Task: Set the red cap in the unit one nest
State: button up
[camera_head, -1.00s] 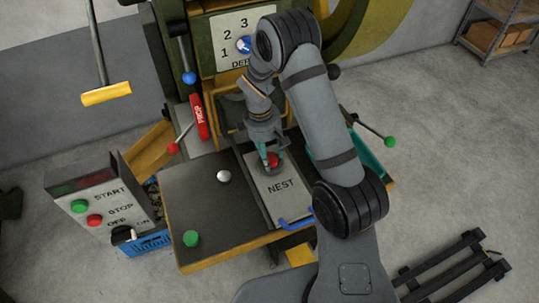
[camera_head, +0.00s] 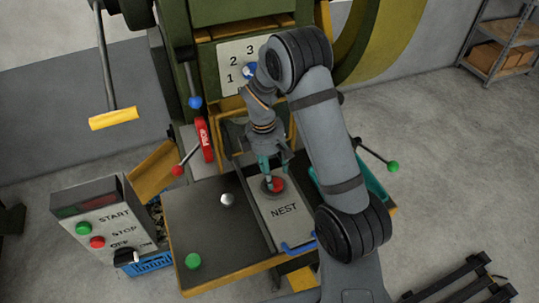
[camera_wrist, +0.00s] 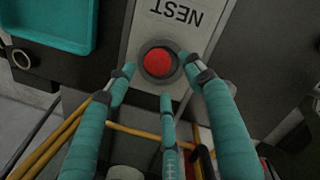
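The red cap (camera_head: 279,185) sits inside a dark round ring on the light plate marked NEST (camera_head: 284,210). In the wrist view the red cap (camera_wrist: 158,62) shows as a red disc centred in that ring, on the same plate (camera_wrist: 190,40). My gripper (camera_head: 275,163) is just behind and above the cap in the head view. The fingers look clear of the cap.
A red lever (camera_head: 206,140) stands behind. A START/STOP control box (camera_head: 112,225) is at left. A teal tray (camera_wrist: 50,25) lies beside the plate.

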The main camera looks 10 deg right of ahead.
aim_at(274, 182)
notch_tip(274, 182, up, 8)
jog(key=shift+w+a+p, duration=0.25)
jog(key=shift+a+p, duration=0.05)
jog(key=shift+a, duration=0.15)
jog(key=f, duration=0.4)
jog(key=d+f, duration=0.1)
jog(key=f, duration=0.3)
jog(key=f+b, duration=0.1)
jog(key=f, duration=0.3)
jog(key=shift+s+d, duration=0.15)
jog(key=shift+s, duration=0.15)
